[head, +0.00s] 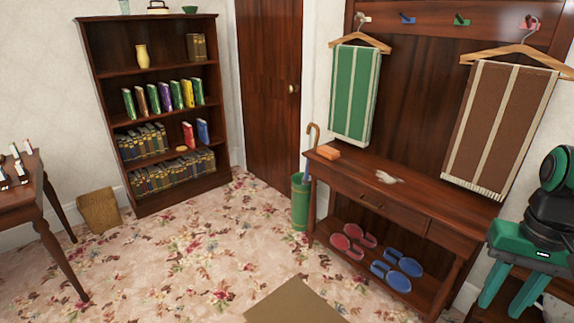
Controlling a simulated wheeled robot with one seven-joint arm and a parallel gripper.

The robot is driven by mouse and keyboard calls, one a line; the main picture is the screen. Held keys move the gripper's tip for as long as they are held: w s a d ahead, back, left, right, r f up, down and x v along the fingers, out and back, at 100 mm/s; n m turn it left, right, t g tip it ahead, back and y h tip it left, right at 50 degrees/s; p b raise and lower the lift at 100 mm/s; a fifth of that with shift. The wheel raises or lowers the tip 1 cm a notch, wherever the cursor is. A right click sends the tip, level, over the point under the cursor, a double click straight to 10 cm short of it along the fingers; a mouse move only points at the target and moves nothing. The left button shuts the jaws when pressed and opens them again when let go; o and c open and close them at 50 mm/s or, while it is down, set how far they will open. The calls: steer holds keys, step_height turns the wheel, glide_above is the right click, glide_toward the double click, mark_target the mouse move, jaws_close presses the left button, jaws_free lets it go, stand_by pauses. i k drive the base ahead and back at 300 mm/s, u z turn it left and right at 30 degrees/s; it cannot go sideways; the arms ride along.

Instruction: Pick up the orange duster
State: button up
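The orange duster (328,152) is a small orange block lying flat on the left end of the dark wooden console table (430,205). It lies just below the hanging green striped towel, with nothing on top of it. My gripper (502,304) is at the lower right edge of the view, green and black, pointing down. Its two fingers are apart with nothing seen between them. It is well to the right of the duster and apart from it.
A crumpled pale item (388,178) lies on the tabletop right of the duster. A brown striped towel (500,125) hangs over the table's right part. A green bin (300,200) with a cane stands at its left end. Red and blue slippers (397,277) sit on the low shelf. Floral carpet is open at left.

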mark_target(326, 152)
steer(key=u, duration=0.45)
steer(key=k, duration=0.55)
steer(key=u, duration=0.45)
steer(key=i, duration=0.9)
steer(key=z, duration=0.45)
steer(key=i, duration=1.25)
steer(key=z, duration=0.75)
steer(key=i, duration=1.05)
steer(key=z, duration=0.25)
